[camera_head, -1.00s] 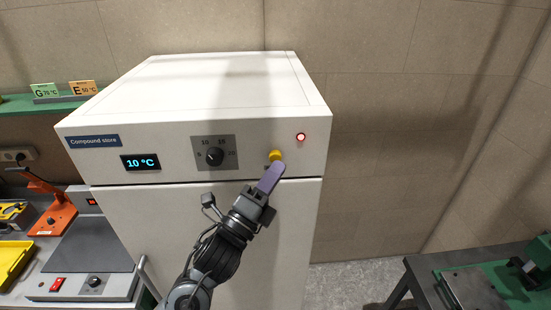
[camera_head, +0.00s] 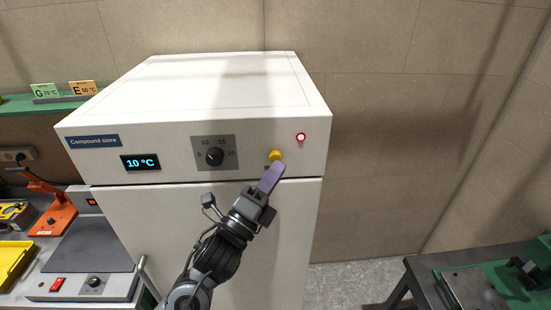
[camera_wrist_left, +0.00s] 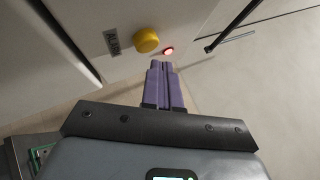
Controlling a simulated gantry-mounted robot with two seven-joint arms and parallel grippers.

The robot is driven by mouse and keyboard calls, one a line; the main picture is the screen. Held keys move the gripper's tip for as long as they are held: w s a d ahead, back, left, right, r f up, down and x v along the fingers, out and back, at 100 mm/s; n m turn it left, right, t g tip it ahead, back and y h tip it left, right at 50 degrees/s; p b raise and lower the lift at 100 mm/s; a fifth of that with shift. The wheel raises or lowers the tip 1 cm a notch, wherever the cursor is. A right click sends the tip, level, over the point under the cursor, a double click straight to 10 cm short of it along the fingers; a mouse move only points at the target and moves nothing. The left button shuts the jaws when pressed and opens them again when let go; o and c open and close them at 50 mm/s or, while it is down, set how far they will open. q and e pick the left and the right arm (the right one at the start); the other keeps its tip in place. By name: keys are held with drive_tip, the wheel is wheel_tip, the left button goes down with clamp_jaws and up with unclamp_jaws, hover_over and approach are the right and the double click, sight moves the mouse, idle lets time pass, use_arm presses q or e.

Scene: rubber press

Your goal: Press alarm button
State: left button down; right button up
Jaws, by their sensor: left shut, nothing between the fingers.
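The yellow alarm button (camera_head: 276,155) sits on the upper front panel of the white Compound store cabinet (camera_head: 210,228), right of the dial. It also shows in the left wrist view (camera_wrist_left: 146,40), beside a label plate that seems to read ALARM (camera_wrist_left: 113,41). A red lamp (camera_head: 301,137) glows above and right of the button. My left gripper (camera_head: 280,168) is shut and empty, its purple fingertips just below the button in the head view. In the left wrist view the fingertips (camera_wrist_left: 160,64) appear slightly apart from the button. My right gripper is not in view.
The cabinet has a dial (camera_head: 214,157) and a display reading 10 °C (camera_head: 141,162). A bench with an orange tool (camera_head: 52,210) and a yellow tray (camera_head: 12,262) stands at left. A dark table (camera_head: 440,272) stands at lower right. The wall right of the cabinet is bare.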

use_arm(q)
drive_tip(key=shift+w, duration=0.15)
idle(0.5)
drive_tip(key=shift+w, duration=0.25)
idle(0.5)
drive_tip(key=shift+w+a+b, duration=0.15)
drive_tip(key=shift+w+b, duration=0.25)
drive_tip(key=shift+w, duration=0.45)
idle(0.5)
drive_tip(key=shift+s, duration=1.25)
